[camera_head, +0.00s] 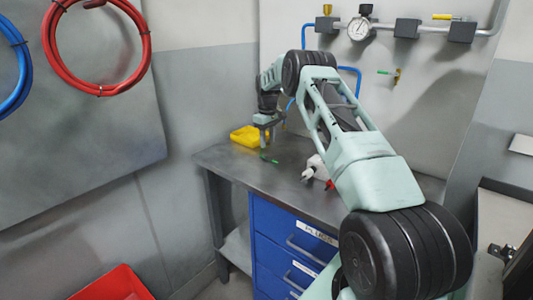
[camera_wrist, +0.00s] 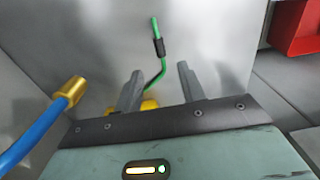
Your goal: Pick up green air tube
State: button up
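A thin green air tube (camera_wrist: 155,28) with a black sleeve (camera_wrist: 159,47) shows in the wrist view, running down between my two fingers toward a yellow part (camera_wrist: 149,104). My gripper (camera_wrist: 159,68) is open, one finger on each side of the tube in the picture. I cannot tell whether either finger touches it. In the head view my gripper (camera_head: 267,139) is low over the workbench, just above a short green piece of the tube (camera_head: 268,159). The rest of the tube is hidden there by the gripper.
A yellow object (camera_head: 247,137) lies on the workbench (camera_head: 225,158) beside my gripper. A white-and-red item (camera_head: 316,168) stands to its right. A blue hose (camera_wrist: 35,137) with a brass end (camera_wrist: 70,90) is close at left in the wrist view. A red bin (camera_head: 113,285) sits below.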

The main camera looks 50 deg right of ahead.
jog(key=shift+s+a+f+p, duration=0.1)
jog(key=shift+f+p, duration=1.05)
jog(key=shift+f, duration=2.2)
grip_shut()
